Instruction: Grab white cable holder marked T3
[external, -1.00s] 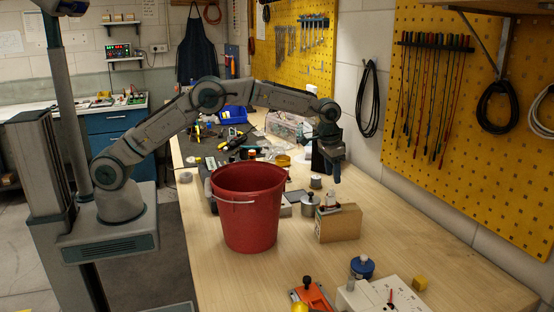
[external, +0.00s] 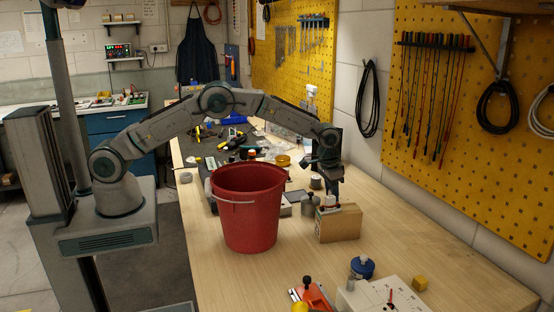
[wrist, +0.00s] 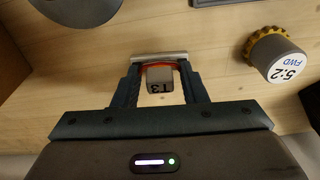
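The white cable holder marked T3 (wrist: 160,80) shows in the wrist view between the two fingers of my gripper (wrist: 159,70). A gap seems to show on each side of it, so the fingers look open around it. A red-orange part shows just behind the holder. In the external view my gripper (external: 329,198) points down over the cardboard box (external: 340,226), where red and white pieces sit on top. The fingers hide most of the holder there.
A red bucket (external: 248,210) stands left of the box. A metal cylinder (external: 308,204) is close beside my gripper. The wrist view shows a yellow-rimmed knob marked 5:2 FWD (wrist: 283,62) at right.

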